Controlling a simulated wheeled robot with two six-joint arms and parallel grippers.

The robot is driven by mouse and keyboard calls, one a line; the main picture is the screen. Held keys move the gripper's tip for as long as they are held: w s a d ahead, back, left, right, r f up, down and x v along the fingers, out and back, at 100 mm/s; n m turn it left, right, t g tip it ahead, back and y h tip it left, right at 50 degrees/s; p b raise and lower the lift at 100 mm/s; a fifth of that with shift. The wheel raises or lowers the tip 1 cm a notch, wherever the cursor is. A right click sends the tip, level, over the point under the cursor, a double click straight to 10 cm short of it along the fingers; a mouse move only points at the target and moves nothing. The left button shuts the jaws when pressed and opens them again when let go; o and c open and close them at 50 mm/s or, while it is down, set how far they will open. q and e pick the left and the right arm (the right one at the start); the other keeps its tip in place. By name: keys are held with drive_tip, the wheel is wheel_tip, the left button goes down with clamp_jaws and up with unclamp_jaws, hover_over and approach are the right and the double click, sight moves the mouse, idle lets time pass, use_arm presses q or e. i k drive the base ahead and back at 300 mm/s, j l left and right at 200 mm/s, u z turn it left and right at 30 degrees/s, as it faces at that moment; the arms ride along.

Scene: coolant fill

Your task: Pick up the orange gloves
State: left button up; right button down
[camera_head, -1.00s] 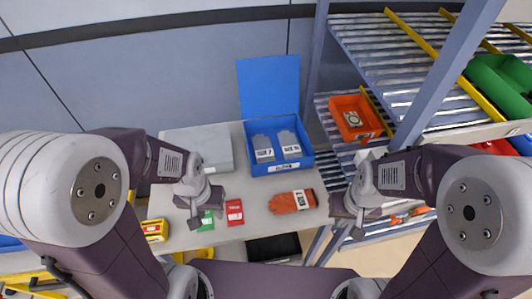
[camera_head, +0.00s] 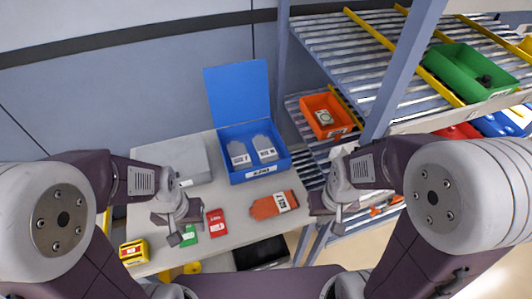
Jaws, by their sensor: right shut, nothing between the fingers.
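The orange gloves (camera_head: 265,208), with a white label at their right end, lie flat on the light table (camera_head: 225,259), in front of the open blue box. My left gripper (camera_head: 174,238) hangs over the left part of the table beside the green and red cards, well left of the gloves. Whether its jaws are open is not clear. My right gripper (camera_head: 338,226) is shut and empty, to the right of the gloves near the table's right edge. It is apart from them.
A grey case (camera_head: 175,158) is at back left. Red card (camera_head: 216,223), green card (camera_head: 189,236), yellow item (camera_head: 134,252) and black tray (camera_head: 260,254) are nearer. A shelf with an orange bin (camera_head: 326,116) rises at right.

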sight(278, 204)
drive_tip(key=k+u, duration=0.5)
drive_tip(key=k+j+u, duration=0.15)
drive_tip(key=u, duration=0.3)
drive_tip(key=k, duration=0.1)
